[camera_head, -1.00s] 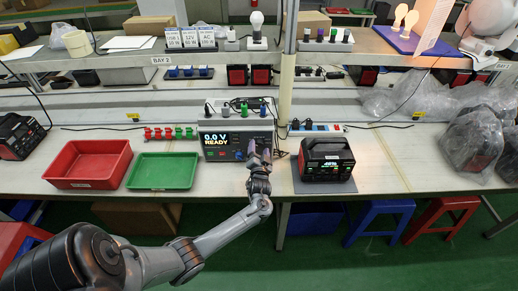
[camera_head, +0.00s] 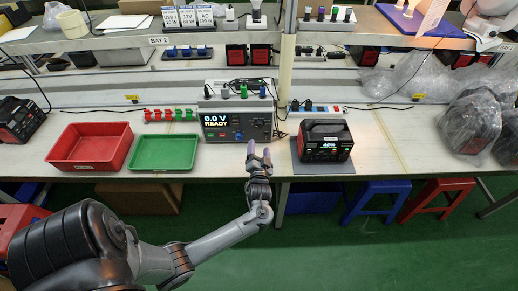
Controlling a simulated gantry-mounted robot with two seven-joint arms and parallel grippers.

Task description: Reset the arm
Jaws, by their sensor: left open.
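My left arm comes in from the lower left. Its gripper (camera_head: 259,156) is open, with its fingers pointing up at the front edge of the bench, and nothing shows between them. Just beyond it stands a grey tester (camera_head: 240,125) whose display reads "0.0 V READY". A black and red power station (camera_head: 325,141) sits on a dark mat to the right of the gripper, apart from it. My right gripper is not in view.
A red tray (camera_head: 88,147) and a green tray (camera_head: 164,152) lie left of the tester. Bagged units (camera_head: 468,120) lie at the right. A blue stool (camera_head: 377,198) and a red stool (camera_head: 437,197) stand below.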

